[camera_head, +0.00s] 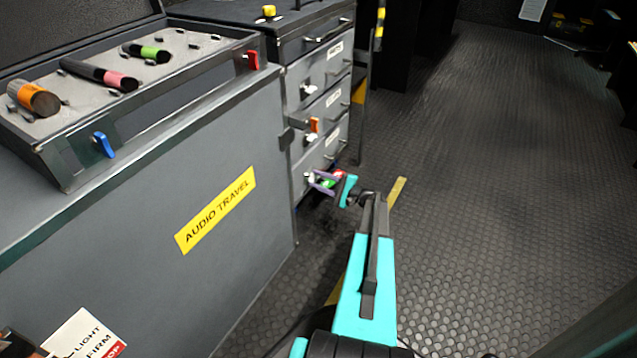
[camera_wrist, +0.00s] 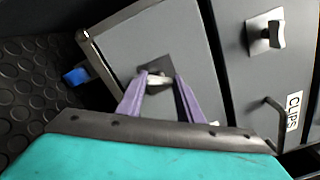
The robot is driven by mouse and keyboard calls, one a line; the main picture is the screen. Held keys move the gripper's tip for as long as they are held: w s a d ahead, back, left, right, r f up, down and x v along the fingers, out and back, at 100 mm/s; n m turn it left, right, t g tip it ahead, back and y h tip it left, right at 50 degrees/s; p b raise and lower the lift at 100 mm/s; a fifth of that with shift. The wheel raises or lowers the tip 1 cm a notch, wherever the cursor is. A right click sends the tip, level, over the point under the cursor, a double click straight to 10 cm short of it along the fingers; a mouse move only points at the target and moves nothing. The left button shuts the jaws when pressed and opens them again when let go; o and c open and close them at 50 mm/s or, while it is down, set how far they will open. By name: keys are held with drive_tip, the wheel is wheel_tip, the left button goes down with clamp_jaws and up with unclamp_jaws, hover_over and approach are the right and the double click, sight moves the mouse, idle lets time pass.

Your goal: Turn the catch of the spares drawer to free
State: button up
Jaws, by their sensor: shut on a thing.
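My gripper (camera_head: 313,179) reaches the front of the lowest drawer I can make out in the grey drawer unit. In the wrist view its two purple fingers (camera_wrist: 159,82) are shut on a small pale catch (camera_wrist: 156,79), which sits on a dark square plate on a grey drawer front (camera_wrist: 135,45). The fingertips hide part of the catch. No readable label shows on this drawer, so I cannot tell its name. The neighbouring drawer, labelled CLIPS (camera_wrist: 293,111), has its own catch (camera_wrist: 268,35), which is free of my gripper.
The AUDIO TRAVEL case (camera_head: 245,235) stands close on the left, with an open foam tray (camera_head: 107,80) on top. A blue piece (camera_wrist: 76,76) shows beside the held drawer. The ribbed floor (camera_head: 490,180) is clear on the right.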

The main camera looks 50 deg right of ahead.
drive_tip(key=n+b, duration=0.2)
drive_tip(key=n, duration=0.3)
drive_tip(key=shift+f, duration=0.15)
drive_tip(key=shift+b, duration=0.3)
drive_tip(key=o, duration=1.1)
drive_tip(key=shift+a, duration=0.1)
drive_tip(key=shift+s, duration=0.1)
drive_tip(key=shift+p+v, duration=2.5)
drive_tip(key=shift+v, duration=4.35)
